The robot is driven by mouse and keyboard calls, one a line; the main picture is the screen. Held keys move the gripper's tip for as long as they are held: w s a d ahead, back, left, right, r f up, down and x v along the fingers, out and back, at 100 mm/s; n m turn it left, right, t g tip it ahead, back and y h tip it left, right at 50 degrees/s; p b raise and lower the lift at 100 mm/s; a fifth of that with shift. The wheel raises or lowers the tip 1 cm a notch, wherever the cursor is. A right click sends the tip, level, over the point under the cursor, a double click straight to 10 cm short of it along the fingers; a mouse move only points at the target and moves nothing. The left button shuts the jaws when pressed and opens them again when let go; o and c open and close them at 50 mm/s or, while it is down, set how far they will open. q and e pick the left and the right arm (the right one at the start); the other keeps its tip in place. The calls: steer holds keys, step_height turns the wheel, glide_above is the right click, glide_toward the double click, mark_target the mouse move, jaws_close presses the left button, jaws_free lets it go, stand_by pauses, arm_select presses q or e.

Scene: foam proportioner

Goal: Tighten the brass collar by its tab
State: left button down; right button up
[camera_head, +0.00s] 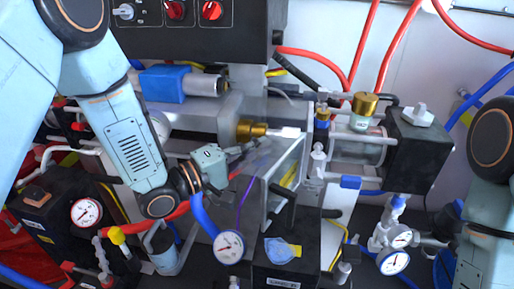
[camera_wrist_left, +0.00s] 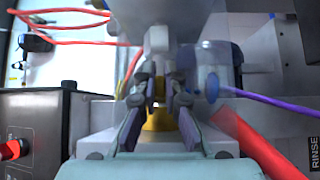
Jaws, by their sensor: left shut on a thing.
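The brass collar (camera_head: 251,130) sits on the front of the grey horizontal body in the head view, with a pale block just to its right. My left gripper (camera_head: 250,148) reaches in from the left, just below the collar, its fingers pointing right. In the left wrist view my left gripper (camera_wrist_left: 159,90) has its two fingers close together, with brass of the collar (camera_wrist_left: 159,120) showing between them. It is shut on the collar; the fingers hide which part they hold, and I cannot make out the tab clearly. My right gripper is out of view.
A black panel with red knobs (camera_head: 212,11) hangs above. A second brass cap (camera_head: 366,103) and a black box (camera_head: 418,150) stand to the right. A pressure gauge (camera_head: 229,247) and a blue hose (camera_head: 203,214) lie below my left wrist. Red hoses cross the back wall.

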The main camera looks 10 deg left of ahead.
arm_select(q)
steer(key=shift+f, duration=0.1)
steer(key=m+b, duration=0.1)
steer(key=f+m+t+h+b, duration=0.1)
steer(key=b, duration=0.1)
steer(key=shift+w+f+h, duration=0.15)
steer(key=shift+f+h, duration=0.15)
steer(key=shift+f+m+h+b, duration=0.1)
steer(key=shift+m+h+b, duration=0.4)
steer(key=shift+m+b, duration=0.15)
steer(key=c, duration=1.4)
jaws_free()
steer(key=shift+w, duration=0.1)
steer(key=shift+c, duration=0.2)
